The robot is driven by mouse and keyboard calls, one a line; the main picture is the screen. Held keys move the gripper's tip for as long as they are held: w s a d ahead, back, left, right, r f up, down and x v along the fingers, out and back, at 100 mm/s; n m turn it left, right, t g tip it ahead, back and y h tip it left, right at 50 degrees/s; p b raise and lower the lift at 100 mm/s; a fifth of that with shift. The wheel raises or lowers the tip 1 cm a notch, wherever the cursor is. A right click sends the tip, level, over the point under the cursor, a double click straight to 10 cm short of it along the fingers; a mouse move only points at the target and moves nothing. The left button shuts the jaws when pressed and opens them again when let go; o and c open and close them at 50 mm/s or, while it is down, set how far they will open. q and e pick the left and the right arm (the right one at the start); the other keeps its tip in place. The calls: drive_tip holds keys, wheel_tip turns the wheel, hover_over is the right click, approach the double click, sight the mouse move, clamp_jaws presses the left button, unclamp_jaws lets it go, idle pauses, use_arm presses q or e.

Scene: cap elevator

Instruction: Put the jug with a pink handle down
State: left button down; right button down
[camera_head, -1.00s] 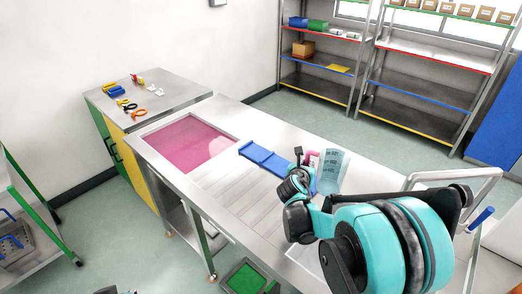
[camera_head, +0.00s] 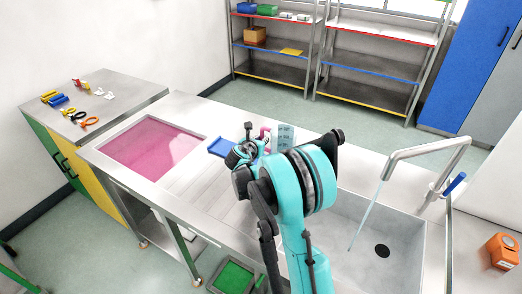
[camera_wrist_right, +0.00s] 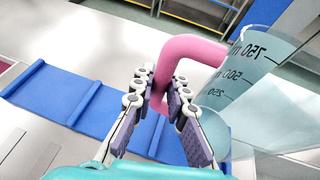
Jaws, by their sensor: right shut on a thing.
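The clear bluish jug (camera_head: 285,137) with a pink handle (camera_head: 265,132) is beyond my right gripper (camera_head: 250,145) in the head view, partly behind my arm. In the right wrist view the pink handle (camera_wrist_right: 190,48) runs between the two fingers of my right gripper (camera_wrist_right: 160,88), shut on it. The jug's body (camera_wrist_right: 245,85) with its volume marks is at the right and looks tilted in that view. I cannot tell whether its base touches the counter. My left gripper is not in view.
A blue panel (camera_head: 221,147) lies on the metal counter (camera_head: 190,190), beside the jug; it also shows in the wrist view (camera_wrist_right: 60,95). A pink recess (camera_head: 150,147) is at left. The sink (camera_head: 405,225) with a tap (camera_head: 430,150) and a thin blue stream is at right.

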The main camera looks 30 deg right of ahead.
wheel_tip(320, 180, down, 4)
drive_tip(key=shift+w+f+b, duration=0.1)
drive_tip(key=shift+f+b, duration=0.05)
drive_tip(key=shift+b, duration=0.7)
drive_tip(key=shift+a, duration=0.1)
drive_tip(key=shift+f, duration=0.15)
drive_tip(key=c, duration=1.5)
unclamp_jaws()
drive_tip(key=shift+r, duration=0.2)
